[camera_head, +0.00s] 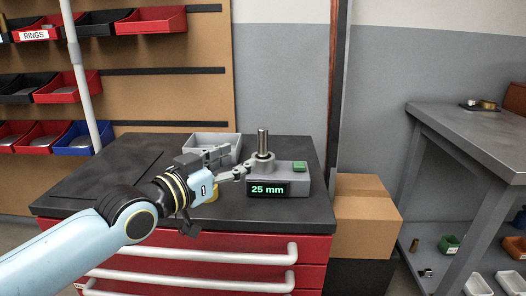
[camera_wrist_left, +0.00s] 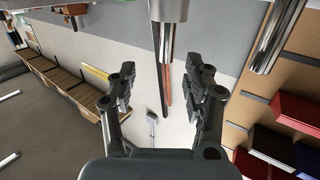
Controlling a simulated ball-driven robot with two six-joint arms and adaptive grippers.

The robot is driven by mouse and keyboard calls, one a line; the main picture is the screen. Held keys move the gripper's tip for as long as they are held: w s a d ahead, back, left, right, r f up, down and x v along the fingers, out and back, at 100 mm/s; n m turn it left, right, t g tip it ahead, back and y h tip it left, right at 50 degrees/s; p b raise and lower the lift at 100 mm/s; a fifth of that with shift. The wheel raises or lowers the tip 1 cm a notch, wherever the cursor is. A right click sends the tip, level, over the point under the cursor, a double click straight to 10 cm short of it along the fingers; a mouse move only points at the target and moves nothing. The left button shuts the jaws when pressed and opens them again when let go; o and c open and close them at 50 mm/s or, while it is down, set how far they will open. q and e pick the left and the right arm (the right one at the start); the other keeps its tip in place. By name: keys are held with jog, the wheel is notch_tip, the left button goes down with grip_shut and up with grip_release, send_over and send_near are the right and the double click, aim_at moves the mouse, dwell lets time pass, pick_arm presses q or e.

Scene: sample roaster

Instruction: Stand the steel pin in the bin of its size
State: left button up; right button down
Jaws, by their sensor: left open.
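The steel pin (camera_head: 263,142) stands upright on a grey gauge (camera_head: 284,175) whose display reads 25 mm. The gauge has a green button and sits on the dark cabinet top. My left gripper (camera_head: 236,163) is just left of the pin in the head view, open and apart from it. In the left wrist view the open jaws (camera_wrist_left: 160,82) have nothing between them. A shiny cylinder (camera_wrist_left: 168,10) is cut off at that view's top edge; I cannot tell if it is the pin. My right gripper is in neither view.
A pale grey tray (camera_head: 226,141) stands behind my left gripper. Red, black and blue bins hang on the brown panel at left, one red bin (camera_head: 36,34) labelled RINGS. A cardboard box (camera_head: 365,215) and a grey workbench (camera_head: 470,130) are to the right. The cabinet's left top is clear.

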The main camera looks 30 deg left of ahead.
aim_at(259, 141)
pick_arm(q)
jog(key=shift+t, duration=0.3)
jog(key=w+b, duration=0.1)
jog(key=w, duration=0.1)
jog(key=w+b, duration=0.1)
jog(key=w, duration=0.1)
jog(key=w+r+b, duration=0.1)
jog(key=shift+w+d, duration=0.1)
jog(key=shift+w, duration=0.55)
jog(key=w, duration=0.1)
jog(key=w+b, duration=0.1)
jog(key=w, duration=0.1)
jog(key=w+b, duration=0.1)
jog(key=shift+w+f, duration=0.25)
jog(key=shift+w, duration=0.1)
jog(key=shift+w+d+r, duration=0.1)
jog(key=shift+w, duration=0.05)
jog(key=shift+c, duration=1.8)
jog(key=c, duration=0.7)
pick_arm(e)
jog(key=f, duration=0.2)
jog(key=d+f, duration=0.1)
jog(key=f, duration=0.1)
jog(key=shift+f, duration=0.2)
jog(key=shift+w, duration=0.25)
